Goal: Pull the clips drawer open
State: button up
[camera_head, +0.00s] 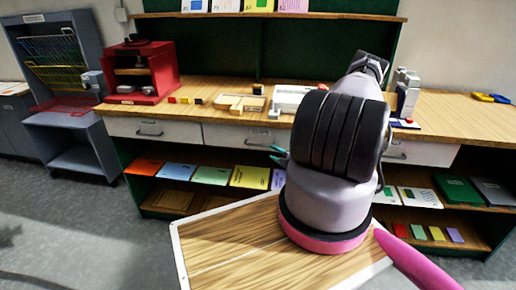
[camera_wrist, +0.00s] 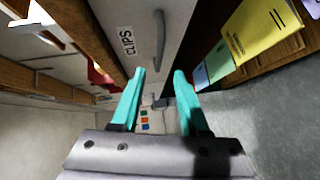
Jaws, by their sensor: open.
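The clips drawer has a white front (camera_wrist: 187,22) with a black CLIPS label and a grey bar handle (camera_wrist: 159,40) in the wrist view. In the head view, a white drawer front (camera_head: 232,135) under the worktop lies behind my gripper and looks shut; its label is not legible there. My gripper (camera_wrist: 160,72) is open, with two teal fingers and nothing between them. The handle shows just beyond the fingertips, roughly in line with the gap; I see no contact. In the head view, my gripper's teal tips (camera_head: 279,155) show beside my arm, which hides part of the drawers.
Another drawer (camera_head: 150,131) is at the left. A shelf below holds coloured sheets, including a yellow one (camera_head: 250,177). The wooden worktop (camera_head: 210,88) carries a red press (camera_head: 140,72) and trays. A wood-topped surface (camera_head: 225,245) is in front. Grey floor is clear at the left.

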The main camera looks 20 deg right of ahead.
jog(key=x, duration=1)
jog(key=shift+w+a, duration=0.1)
jog(key=shift+w, duration=0.05)
grip_shut()
dwell(1.1)
